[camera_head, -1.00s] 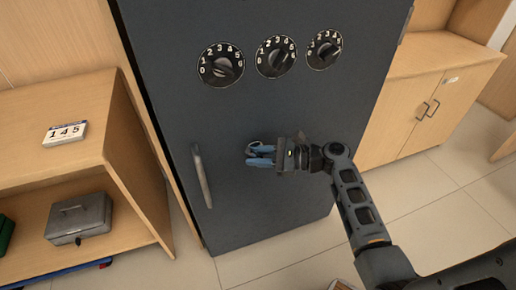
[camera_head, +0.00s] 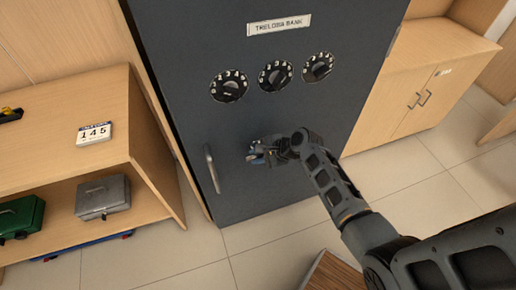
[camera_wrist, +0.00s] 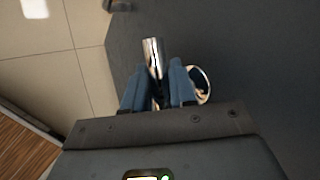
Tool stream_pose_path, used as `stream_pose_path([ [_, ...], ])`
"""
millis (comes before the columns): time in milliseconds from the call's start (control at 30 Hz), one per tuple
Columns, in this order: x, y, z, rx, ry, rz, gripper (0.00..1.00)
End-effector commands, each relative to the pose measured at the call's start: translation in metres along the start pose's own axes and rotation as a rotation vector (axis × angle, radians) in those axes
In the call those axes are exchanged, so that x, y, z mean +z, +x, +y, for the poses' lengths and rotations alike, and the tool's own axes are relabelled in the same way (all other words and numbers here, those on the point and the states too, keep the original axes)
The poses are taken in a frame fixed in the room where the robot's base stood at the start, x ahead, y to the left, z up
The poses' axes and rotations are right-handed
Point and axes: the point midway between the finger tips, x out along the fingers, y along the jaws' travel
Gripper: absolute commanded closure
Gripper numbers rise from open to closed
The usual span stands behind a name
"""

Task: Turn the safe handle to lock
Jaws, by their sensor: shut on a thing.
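The dark grey safe (camera_head: 265,197) stands upright in front of me. In the wrist view, the shiny metal safe handle (camera_wrist: 153,57) is a short lever that sticks out between the blue fingers of my gripper (camera_wrist: 157,86). A round shiny metal piece (camera_wrist: 202,85) shows just right of the fingers. My gripper (camera_head: 256,152) is shut on the lever, below the dials, and hides most of it in the head view.
A vertical pull bar (camera_head: 212,168) is on the door left of my gripper. Three number dials (camera_head: 275,77) are above. A wooden shelf (camera_head: 60,94) with a grey cash box (camera_head: 103,197) is at left, and a wooden cabinet (camera_head: 400,110) at right. A wooden-topped item (camera_head: 325,272) is on the floor.

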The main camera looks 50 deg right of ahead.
Motion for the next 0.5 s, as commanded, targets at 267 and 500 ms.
stream_pose_path([
  [267,0.0,0.0003,-0.0006,0.016,-0.037,0.062,1.0],
  [500,-0.0008,0.0012,0.0,0.02,-0.043,0.073,1.0],
])
